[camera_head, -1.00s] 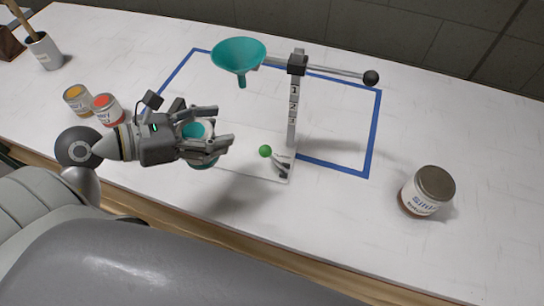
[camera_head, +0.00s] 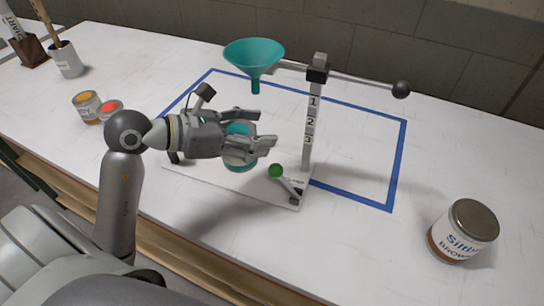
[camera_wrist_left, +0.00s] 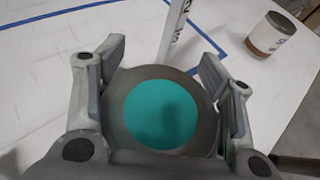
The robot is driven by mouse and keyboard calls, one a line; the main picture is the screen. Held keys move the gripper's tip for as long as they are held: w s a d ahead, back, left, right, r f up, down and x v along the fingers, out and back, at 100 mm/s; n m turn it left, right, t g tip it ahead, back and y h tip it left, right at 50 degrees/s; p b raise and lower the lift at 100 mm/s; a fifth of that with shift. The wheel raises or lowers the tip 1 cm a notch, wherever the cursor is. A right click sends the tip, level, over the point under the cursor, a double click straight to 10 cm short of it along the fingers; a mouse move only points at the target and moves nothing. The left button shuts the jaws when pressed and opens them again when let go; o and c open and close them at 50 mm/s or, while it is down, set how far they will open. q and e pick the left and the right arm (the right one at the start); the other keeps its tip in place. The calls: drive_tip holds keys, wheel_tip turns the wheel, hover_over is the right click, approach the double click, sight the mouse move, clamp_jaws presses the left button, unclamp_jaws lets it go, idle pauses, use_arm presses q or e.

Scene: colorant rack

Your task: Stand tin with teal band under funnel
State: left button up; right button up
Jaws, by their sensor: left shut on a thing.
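The tin with the teal band (camera_head: 240,161) is between the fingers of my left gripper (camera_head: 262,130), below the teal funnel (camera_head: 254,54). In the left wrist view its teal-centred top (camera_wrist_left: 160,115) sits between both fingers, which are shut on it. In the head view the fingers hide part of the tin. It is over the white base plate (camera_head: 225,182); whether it touches the plate is unclear. The funnel hangs from an arm on a post (camera_head: 311,120) marked 1, 2, 3. My right gripper is out of view.
A green-knobbed lever (camera_head: 276,171) is at the plate's front right. A brown-banded jar (camera_head: 463,231) stands at right. Two small tins, yellow-topped (camera_head: 87,104) and red-topped (camera_head: 109,108), stand at left. A blue tape outline (camera_head: 397,165) surrounds the stand area. A cup (camera_head: 67,60) stands far left.

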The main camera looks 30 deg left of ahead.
use_arm(q)
drive_tip(key=w+f, duration=0.1)
drive_tip(key=f, duration=0.1)
drive_tip(key=w+d+f, duration=0.1)
drive_tip(key=w+f, duration=0.1)
drive_tip(key=f, duration=0.1)
drive_tip(key=w+f, duration=0.2)
drive_tip(key=f, duration=0.1)
drive_tip(key=shift+w+d, duration=0.15)
drive_tip(key=shift+d, duration=0.05)
drive_tip(key=shift+f+p, duration=0.3)
drive_tip(key=shift+f, duration=0.1)
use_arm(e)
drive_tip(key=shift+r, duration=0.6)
use_arm(q)
drive_tip(key=shift+f, duration=0.15)
drive_tip(key=o, duration=1)
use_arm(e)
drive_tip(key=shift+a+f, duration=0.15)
